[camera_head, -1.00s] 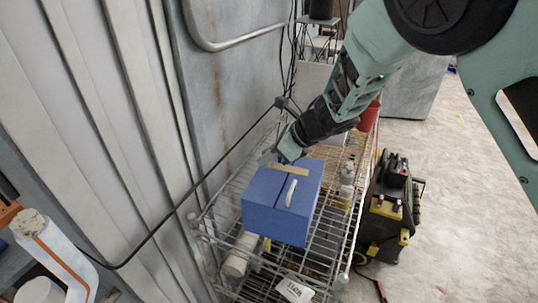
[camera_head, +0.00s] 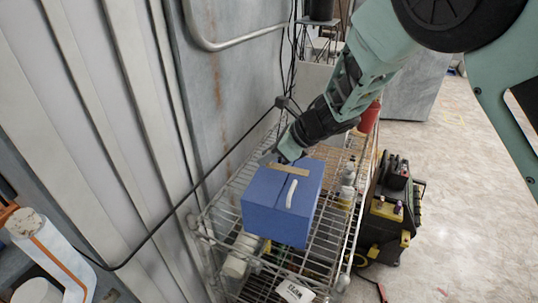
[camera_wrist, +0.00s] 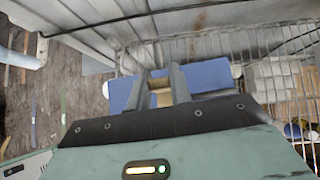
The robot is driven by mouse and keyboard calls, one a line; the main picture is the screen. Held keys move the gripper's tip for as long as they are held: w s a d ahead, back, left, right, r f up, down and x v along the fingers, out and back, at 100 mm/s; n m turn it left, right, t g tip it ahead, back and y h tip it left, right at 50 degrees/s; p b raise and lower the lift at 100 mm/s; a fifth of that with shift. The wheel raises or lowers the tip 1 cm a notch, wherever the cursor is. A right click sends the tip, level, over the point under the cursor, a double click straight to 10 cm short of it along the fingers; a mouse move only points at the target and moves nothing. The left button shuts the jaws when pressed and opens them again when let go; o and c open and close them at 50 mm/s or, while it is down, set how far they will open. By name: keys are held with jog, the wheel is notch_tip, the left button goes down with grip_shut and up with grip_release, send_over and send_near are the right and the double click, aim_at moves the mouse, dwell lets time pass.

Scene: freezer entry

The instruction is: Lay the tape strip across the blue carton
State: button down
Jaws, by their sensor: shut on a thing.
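The blue carton (camera_head: 262,215) stands upright on the wire shelf and has a dark seam and a white handle (camera_head: 291,193) on its top. The tan tape strip (camera_head: 290,170) lies over the far part of the carton's top, running crosswise to the seam; I cannot tell if it touches all along. My gripper (camera_head: 283,158) is at the carton's far edge, shut on the strip. In the wrist view the strip (camera_wrist: 161,97) shows between the two fingers, with the blue carton (camera_wrist: 208,75) behind them.
A wire rack (camera_head: 205,228) holds the carton, with bottles (camera_head: 348,172) to its right. A grey wall stands close on the left, and a black cable (camera_head: 190,190) crosses in front of it. A black and yellow machine (camera_head: 390,215) stands on the floor at right.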

jog(key=shift+f+b, duration=1.6)
jog(key=shift+b, duration=0.2)
jog(key=c, duration=1.2)
grip_release()
jog(key=shift+r, duration=0.1)
jog(key=shift+d, duration=0.1)
jog(key=b+v, duration=0.3)
jog(key=v, duration=1.4)
jog(key=shift+d+r, duration=0.1)
jog(key=shift+r, duration=0.05)
